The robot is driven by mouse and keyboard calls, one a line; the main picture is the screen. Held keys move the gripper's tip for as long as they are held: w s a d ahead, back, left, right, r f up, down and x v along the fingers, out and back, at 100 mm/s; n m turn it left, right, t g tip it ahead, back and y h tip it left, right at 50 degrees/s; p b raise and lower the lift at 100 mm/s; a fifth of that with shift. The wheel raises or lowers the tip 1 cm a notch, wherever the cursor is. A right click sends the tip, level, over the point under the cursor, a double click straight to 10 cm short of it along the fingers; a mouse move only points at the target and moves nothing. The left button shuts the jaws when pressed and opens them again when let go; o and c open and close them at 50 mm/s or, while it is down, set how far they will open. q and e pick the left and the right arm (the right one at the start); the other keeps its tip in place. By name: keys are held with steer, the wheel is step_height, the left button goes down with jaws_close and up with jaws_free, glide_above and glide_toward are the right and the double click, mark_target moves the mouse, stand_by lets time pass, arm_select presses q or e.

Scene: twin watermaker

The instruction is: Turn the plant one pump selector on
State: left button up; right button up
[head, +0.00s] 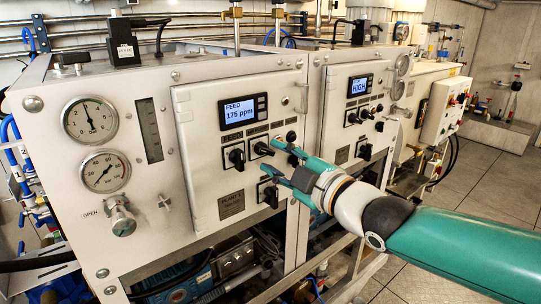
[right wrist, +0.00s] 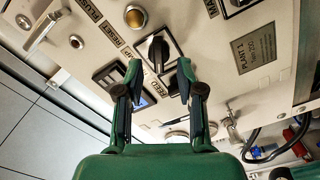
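The plant one panel (head: 215,180) carries a row of black selectors under a lit display reading FEED 175 ppm. The left selector of the row (head: 236,157) is beside a second selector (head: 261,148). A third selector (head: 269,193) sits lower on the panel. My right gripper (head: 271,157) is open in front of the panel, its fingers one above the other. In the right wrist view, the second selector (right wrist: 158,50) lies ahead, between the open fingers (right wrist: 159,72), with no visible contact. My left gripper is out of view.
Left of the panel are two round gauges (head: 90,119) and a valve knob (head: 121,219). A round button (right wrist: 135,17) is close to the second selector. A similar panel with a HIGH display (head: 359,86) stands to the right. Tiled floor at right is mostly clear.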

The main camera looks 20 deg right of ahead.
steer(key=shift+x, duration=1.15)
jaws_close()
steer(key=shift+f+m, duration=0.1)
steer(key=shift+m, duration=0.4)
steer(key=shift+m+b, duration=0.3)
steer(key=shift+m, duration=0.7)
steer(key=m, duration=0.2)
steer(key=shift+m, duration=0.3)
steer(key=m, duration=0.6)
steer(key=shift+m, duration=0.3)
